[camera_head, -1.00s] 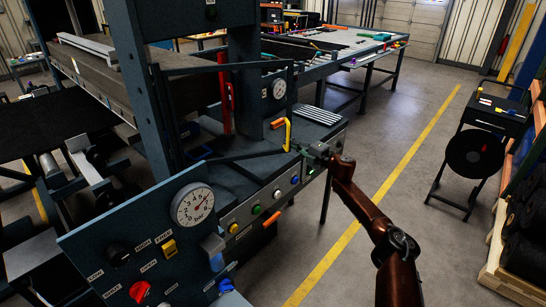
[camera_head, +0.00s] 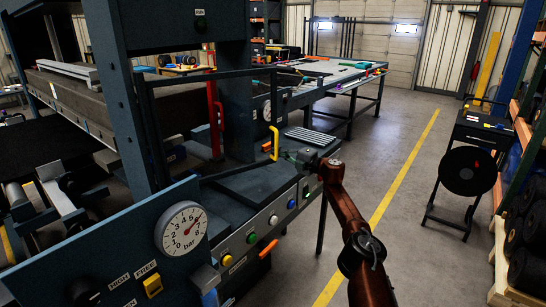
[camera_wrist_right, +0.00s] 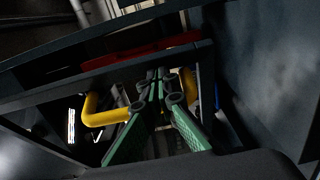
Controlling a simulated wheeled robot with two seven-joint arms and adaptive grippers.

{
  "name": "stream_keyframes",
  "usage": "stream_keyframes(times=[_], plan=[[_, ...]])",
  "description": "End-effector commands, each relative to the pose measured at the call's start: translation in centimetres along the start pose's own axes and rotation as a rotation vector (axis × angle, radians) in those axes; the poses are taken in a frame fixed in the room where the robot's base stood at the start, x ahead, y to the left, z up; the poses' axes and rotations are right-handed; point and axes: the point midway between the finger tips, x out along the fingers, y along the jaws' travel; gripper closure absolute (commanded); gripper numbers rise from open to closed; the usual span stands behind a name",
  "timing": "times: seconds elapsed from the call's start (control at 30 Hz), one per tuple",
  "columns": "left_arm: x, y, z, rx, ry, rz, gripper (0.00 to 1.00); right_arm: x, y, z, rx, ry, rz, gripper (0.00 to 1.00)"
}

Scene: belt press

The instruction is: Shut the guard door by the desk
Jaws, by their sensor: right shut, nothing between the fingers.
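The guard door is an open frame of dark bars (camera_head: 215,75), standing out from the press post over the desk. It has a yellow handle (camera_head: 274,143) on its free side. My right gripper (camera_head: 287,155) is right at the handle's lower end, beside it. In the right wrist view its green fingers (camera_wrist_right: 160,88) are shut with nothing between them, in front of the yellow handle (camera_wrist_right: 92,110). I cannot tell whether they touch it. The desk with coloured buttons (camera_head: 250,240) lies below the door. My left gripper is not in view.
A pressure gauge (camera_head: 181,229) sits on the front panel at lower left. A red bar (camera_head: 216,118) stands inside the press. A long table (camera_head: 350,85) stands behind, and a black cart (camera_head: 480,128) at right. The floor with the yellow line is clear.

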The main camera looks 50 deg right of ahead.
Motion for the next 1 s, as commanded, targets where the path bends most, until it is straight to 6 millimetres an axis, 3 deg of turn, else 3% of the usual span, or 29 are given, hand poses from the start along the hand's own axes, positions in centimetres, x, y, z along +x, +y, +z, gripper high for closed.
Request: stream_keyframes(times=[0.57,1.0], plan=[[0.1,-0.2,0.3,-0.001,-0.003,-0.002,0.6,0.2,-0.2,-0.4,0.0,0.011,-0.002,1.0],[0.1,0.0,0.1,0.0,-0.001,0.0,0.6,-3.3,-0.4,0.1,-0.001,0.003,-0.006,1.0]])
